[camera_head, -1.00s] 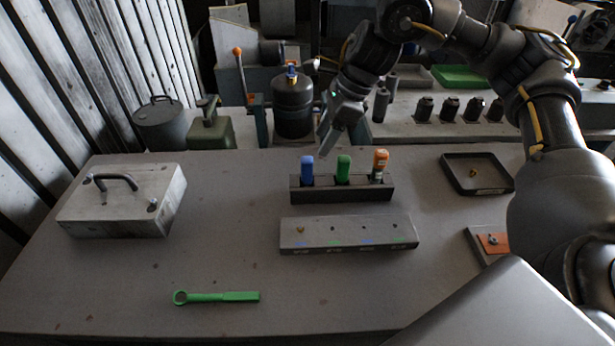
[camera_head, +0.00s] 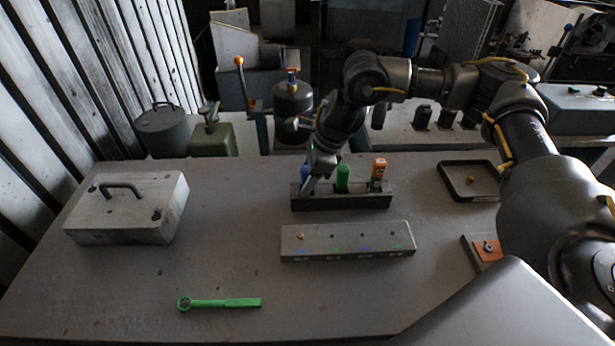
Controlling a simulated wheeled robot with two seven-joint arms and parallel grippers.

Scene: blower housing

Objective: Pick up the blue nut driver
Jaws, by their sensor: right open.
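The blue nut driver (camera_head: 304,173) stands upright in the left slot of a dark holder block (camera_head: 345,202). Its handle is partly hidden by my right gripper (camera_head: 311,184). That gripper points down at the blue handle, open, with its fingers at the handle's height. I cannot tell whether the fingers touch it. A green-handled driver (camera_head: 343,178) and an orange-handled driver (camera_head: 378,172) stand in the same holder to the right. My left gripper is not in view.
A grey block (camera_head: 347,241) with small holes and a brass piece lies in front of the holder. A green wrench (camera_head: 220,303) lies at the front left. A metal box with a handle (camera_head: 125,210) is at left, a dark tray (camera_head: 468,194) at right.

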